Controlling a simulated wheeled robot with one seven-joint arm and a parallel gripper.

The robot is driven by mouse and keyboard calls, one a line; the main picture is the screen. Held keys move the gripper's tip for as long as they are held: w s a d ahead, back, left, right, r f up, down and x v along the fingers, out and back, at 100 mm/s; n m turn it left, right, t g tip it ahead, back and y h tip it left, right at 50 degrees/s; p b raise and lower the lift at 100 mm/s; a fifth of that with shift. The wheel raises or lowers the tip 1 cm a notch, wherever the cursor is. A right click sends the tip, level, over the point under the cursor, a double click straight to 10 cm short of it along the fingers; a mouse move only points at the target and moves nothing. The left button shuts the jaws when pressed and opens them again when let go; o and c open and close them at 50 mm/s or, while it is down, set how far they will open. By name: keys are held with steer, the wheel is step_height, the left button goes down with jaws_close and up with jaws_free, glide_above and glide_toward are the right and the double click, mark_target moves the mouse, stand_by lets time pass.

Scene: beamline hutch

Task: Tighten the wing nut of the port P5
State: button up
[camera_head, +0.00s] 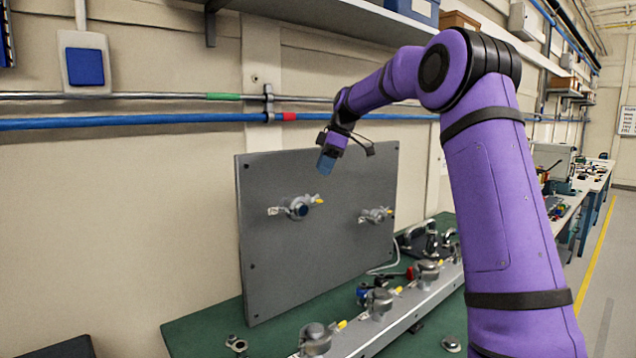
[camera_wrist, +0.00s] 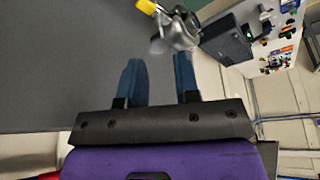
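My gripper (camera_head: 326,163) hangs in front of the upper part of an upright grey panel (camera_head: 280,270). In the wrist view its two blue fingers (camera_wrist: 156,60) stand apart with nothing between them. A metal clamp port with a yellow tab (camera_wrist: 176,32) shows just beyond the fingertips, toward the right finger. In the head view the panel carries a left port (camera_head: 298,207), below my gripper, and a right port (camera_head: 376,215). More clamp ports stand on a rail in front, including a near one (camera_head: 315,338). I cannot read any label, so I cannot tell which port is P5.
The metal rail (camera_head: 385,330) runs along the green bench (camera_head: 205,328). Loose fittings (camera_head: 236,344) lie on the bench. Blue and grey pipes (camera_head: 150,121) cross the wall behind the panel, and a shelf (camera_head: 330,18) is above.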

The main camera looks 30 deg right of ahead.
steer(key=shift+v, duration=1.85)
steer(key=shift+a, duration=0.1)
steer(key=s+a+r+m+t+h, duration=0.1)
steer(key=s+a+m+h, duration=0.15)
steer(key=s+a, duration=0.55)
steer(key=s+a+r+m+h, duration=0.1)
steer(key=s+a+m, duration=0.3)
steer(key=s, duration=0.8)
steer(key=s+a+f+m+t, duration=0.1)
steer(key=s+f+m, duration=0.2)
steer(key=s, duration=0.8)
steer(key=s+a+f+m+t, duration=0.1)
steer(key=s+f+m, duration=0.2)
steer(key=s+f, duration=0.4)
steer(key=s, duration=0.5)
steer(key=shift+a+f+m+h, duration=0.15)
steer(key=shift+f+m+h, duration=0.2)
steer(key=shift+f, duration=0.05)
